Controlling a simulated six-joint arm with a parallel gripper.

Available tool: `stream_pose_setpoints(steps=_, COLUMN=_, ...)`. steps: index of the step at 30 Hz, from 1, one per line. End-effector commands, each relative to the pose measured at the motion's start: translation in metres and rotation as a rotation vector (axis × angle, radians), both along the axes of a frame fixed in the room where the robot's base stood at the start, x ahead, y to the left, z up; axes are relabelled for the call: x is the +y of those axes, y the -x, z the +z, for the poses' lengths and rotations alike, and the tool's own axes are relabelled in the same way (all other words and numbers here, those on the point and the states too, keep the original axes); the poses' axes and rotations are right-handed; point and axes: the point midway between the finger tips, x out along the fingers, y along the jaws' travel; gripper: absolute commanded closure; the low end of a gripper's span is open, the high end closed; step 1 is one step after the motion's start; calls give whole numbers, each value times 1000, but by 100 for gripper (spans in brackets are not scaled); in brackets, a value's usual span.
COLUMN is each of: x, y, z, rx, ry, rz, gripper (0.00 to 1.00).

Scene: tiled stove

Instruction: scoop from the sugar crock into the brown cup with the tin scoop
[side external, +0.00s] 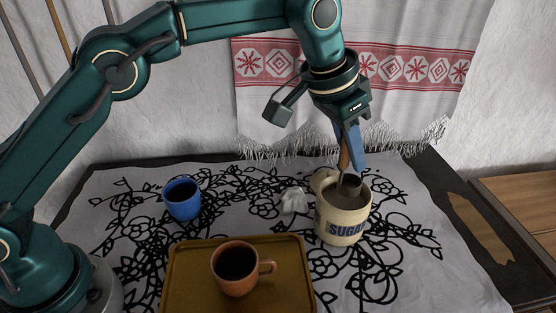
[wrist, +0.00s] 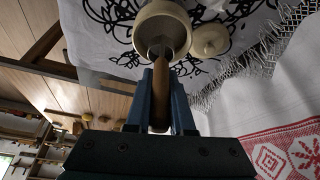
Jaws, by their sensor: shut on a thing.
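The cream sugar crock (side external: 340,228), lettered SUGAR, stands upright at the right of the cloth. My gripper (side external: 349,150) is above the crock, shut on the brown handle of the tin scoop (side external: 348,186). The scoop's head is at the crock's mouth and partly inside it. In the wrist view the blue fingers of my gripper (wrist: 160,98) clasp the scoop's handle (wrist: 160,90), with the crock (wrist: 142,22) beyond. The brown cup (side external: 236,280) stands upright on the tray and looks dark inside. The sugar level is hard to make out.
The brown tray (side external: 185,270) lies at the front. A blue cup (side external: 182,203) stands at the left. A small pale object (side external: 294,200) lies beside the crock, and a round cream lid-like piece (wrist: 210,40) shows in the wrist view. A fringed cloth (side external: 415,70) hangs behind.

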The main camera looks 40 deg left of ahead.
Motion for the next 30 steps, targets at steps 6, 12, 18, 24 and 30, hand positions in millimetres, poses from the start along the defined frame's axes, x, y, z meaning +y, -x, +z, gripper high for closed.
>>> stream_pose_setpoints(steps=6, x=1, y=0, z=-19, rx=3, ry=-1, rz=1, gripper=100)
stream_pose_setpoints(steps=12, x=0, y=0, z=-36, rx=1, ry=0, rz=1, gripper=100)
stream_pose_setpoints(steps=18, x=0, y=0, z=-47, rx=1, ry=0, rz=1, gripper=100)
stream_pose_setpoints(steps=24, x=0, y=0, z=-52, rx=-1, ry=1, rz=1, gripper=100)
stream_pose_setpoints(steps=30, x=0, y=0, z=-52, rx=-1, ry=1, rz=1, gripper=100)
